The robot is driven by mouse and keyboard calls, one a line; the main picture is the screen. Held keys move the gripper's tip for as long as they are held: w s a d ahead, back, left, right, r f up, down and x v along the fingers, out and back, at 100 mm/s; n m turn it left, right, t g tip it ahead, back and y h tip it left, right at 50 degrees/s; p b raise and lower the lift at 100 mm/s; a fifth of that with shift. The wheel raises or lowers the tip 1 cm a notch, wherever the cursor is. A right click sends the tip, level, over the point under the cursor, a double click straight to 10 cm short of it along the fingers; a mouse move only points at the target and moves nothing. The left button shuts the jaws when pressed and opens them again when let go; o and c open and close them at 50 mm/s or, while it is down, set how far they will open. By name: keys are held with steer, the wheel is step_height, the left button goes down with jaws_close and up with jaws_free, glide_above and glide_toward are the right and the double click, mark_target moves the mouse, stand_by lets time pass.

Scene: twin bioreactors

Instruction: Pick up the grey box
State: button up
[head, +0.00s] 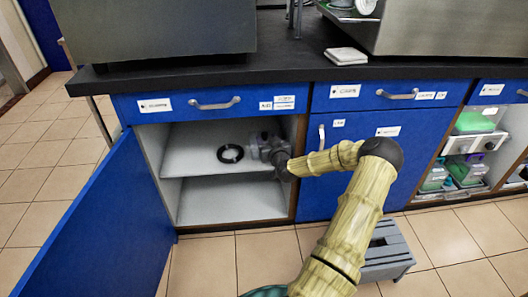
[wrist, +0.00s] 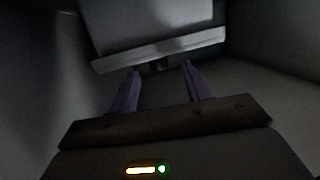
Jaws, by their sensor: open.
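In the wrist view, a pale grey box-like thing (wrist: 155,22) with a lighter lower rim fills the top middle, just beyond my fingertips. It looks like the grey box, but the picture is dark. My gripper (wrist: 159,70) is open, its two purple-tinted fingers apart with nothing clearly between them. In the head view, my gripper (head: 262,148) is inside the open blue cabinet, above the shelf at its right side. I cannot make out the box separately there; my gripper and arm may hide it.
A black ring (head: 230,153) lies left of my gripper on the cabinet shelf (head: 190,162). The cabinet's blue door (head: 105,225) stands open to the left. A grey step stool (head: 388,255) is on the floor at right. The lower cabinet space (head: 230,200) looks empty.

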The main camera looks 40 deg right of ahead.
mark_target(263, 133)
steer(key=shift+w+d+f, duration=0.1)
steer(key=shift+w+d, duration=0.1)
steer(key=shift+w, duration=0.4)
steer(key=shift+w+d+f+b, duration=0.15)
steer(key=shift+w+f+b, duration=0.05)
steer(key=shift+w+b, duration=0.25)
steer(key=b+x, duration=0.2)
steer(key=x, duration=0.1)
steer(key=shift+d, duration=0.1)
steer(key=shift+w+d, duration=0.2)
steer(key=shift+w, duration=0.35)
jaws_close()
